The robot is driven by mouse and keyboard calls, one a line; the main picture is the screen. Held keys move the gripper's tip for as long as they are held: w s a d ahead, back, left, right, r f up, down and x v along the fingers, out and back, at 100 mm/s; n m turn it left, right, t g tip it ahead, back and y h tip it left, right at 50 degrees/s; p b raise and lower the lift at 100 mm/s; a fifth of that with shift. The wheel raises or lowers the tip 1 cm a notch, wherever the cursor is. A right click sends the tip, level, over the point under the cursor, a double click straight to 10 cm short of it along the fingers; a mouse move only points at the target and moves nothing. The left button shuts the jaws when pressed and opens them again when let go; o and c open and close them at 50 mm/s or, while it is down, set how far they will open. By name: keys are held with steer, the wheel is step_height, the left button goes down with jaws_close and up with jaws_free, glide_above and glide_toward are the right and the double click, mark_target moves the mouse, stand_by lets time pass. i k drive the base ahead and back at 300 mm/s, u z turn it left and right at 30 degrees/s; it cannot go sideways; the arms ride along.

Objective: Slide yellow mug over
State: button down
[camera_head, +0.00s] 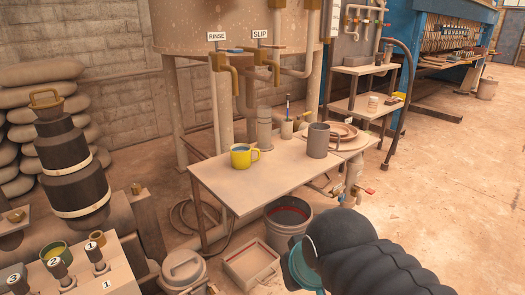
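The yellow mug (239,160) stands upright on a low pale table (266,187), near its back edge and left of the middle. Its handle points right, and its inside looks blue-grey. A taller grey mug (319,143) stands to its right on the same table, with a clear gap between them. A dark ribbed sleeve with a teal ring, which looks like my arm, fills the lower right of the view, in front of the table and apart from the mug. My gripper's fingers do not show.
A bucket (291,228) and a wooden box (250,265) stand below. The tabletop's front and left are bare.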

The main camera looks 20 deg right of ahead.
mark_target(246, 157)
steer(key=z, duration=0.45)
steer(key=i, duration=1.3)
steer(key=u, duration=0.5)
